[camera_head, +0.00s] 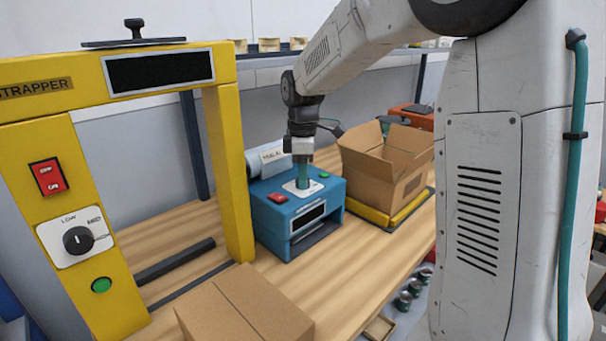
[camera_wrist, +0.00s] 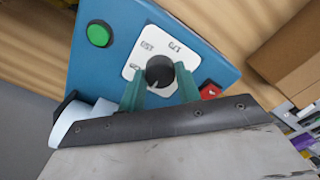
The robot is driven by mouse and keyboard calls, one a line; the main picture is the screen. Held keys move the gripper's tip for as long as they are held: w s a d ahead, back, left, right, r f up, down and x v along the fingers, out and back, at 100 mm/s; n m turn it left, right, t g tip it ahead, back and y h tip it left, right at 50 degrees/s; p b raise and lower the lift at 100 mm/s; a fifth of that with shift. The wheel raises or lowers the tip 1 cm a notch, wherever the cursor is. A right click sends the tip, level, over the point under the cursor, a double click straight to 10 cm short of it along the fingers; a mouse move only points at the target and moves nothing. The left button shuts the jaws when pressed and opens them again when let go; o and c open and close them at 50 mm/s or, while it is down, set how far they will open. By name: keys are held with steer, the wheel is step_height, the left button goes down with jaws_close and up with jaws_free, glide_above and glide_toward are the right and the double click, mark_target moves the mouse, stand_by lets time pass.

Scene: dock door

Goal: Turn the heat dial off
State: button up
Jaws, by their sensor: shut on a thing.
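The heat dial is a dark round knob (camera_wrist: 159,68) on a white plate (camera_wrist: 138,58) with printed markings, seen upside down in the wrist view. It sits on top of a blue machine (camera_head: 268,222), which also shows in the wrist view (camera_wrist: 113,22). My gripper (camera_head: 303,182) points down onto this plate, and its green fingers hide the knob in the head view. In the wrist view my gripper (camera_wrist: 160,80) has one finger on each side of the knob and is shut on it. The lower part of the plate is partly covered, so the dial's setting is hard to read.
The yellow strapper frame (camera_head: 233,150) stands left, with its own LOW/MED dial (camera_head: 78,240). The blue machine carries a red switch (camera_head: 278,198) and a green button (camera_head: 323,175). An open carton (camera_head: 405,185) stands right; a closed carton (camera_head: 245,310) is in front.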

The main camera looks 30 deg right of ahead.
stand_by(0.4)
steer(key=o, duration=1)
steer(key=shift+r, duration=0.1)
step_height(320, 180, up, 8)
steer(key=shift+f, duration=0.15)
steer(key=shift+m, duration=0.4)
steer(key=s+f+m, duration=0.1)
steer(key=s+m, duration=0.1)
steer(key=s, duration=0.1)
steer(key=s+f+m, duration=0.1)
steer(key=m, duration=0.1)
steer(key=shift+s+a+f+g, duration=0.25)
steer(key=shift+s+f+g, duration=0.05)
steer(key=shift+s+g, duration=0.1)
steer(key=s+a+m, duration=0.1)
steer(key=s+m, duration=0.1)
steer(key=s, duration=0.7)
steer(key=s+a+f+m+t, duration=0.1)
steer(key=s+m, duration=0.2)
steer(key=s, duration=0.6)
steer(key=s+a+f+m+t, duration=0.1)
steer(key=s+a+m, duration=0.1)
steer(key=s, duration=0.8)
steer(key=shift+m, duration=0.4)
